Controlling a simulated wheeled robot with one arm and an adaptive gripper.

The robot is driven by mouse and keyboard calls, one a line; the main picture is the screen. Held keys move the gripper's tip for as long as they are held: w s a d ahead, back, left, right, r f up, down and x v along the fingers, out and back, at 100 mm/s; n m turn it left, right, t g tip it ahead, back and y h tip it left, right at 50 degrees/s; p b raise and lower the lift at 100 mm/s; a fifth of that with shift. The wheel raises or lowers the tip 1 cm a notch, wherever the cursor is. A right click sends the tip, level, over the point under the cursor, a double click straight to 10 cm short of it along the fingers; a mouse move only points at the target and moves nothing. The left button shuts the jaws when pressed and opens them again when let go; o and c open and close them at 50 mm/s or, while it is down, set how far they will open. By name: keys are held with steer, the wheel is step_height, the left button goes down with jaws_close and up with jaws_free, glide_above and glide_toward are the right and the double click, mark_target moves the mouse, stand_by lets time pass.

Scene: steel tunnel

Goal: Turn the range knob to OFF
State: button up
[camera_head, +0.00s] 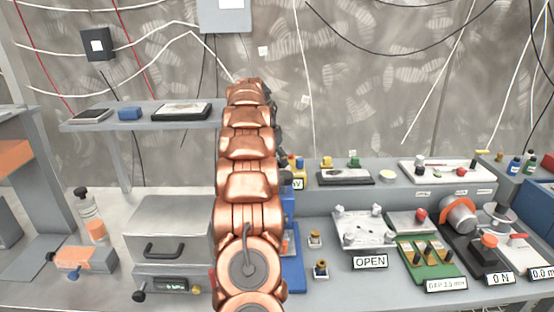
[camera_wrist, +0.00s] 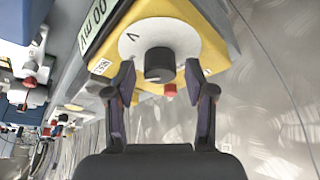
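The range knob (camera_wrist: 160,64) is a dark round knob on a white dial plate (camera_wrist: 182,38) marked with a "V". The plate sits on a yellow instrument (camera_wrist: 222,62) in the wrist view. My gripper (camera_wrist: 160,85) is open, with one finger on either side of the knob and a visible gap to each. The knob's pointer and any OFF mark cannot be made out. In the head view my copper arm covers most of the instrument, and my gripper is hidden there.
A red part (camera_wrist: 170,90) shows just beyond the knob. In the head view, a grey drawer box (camera_head: 170,225) stands left of my arm, and an "OPEN" fixture (camera_head: 365,228) stands right.

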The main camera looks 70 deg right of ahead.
jaws_close()
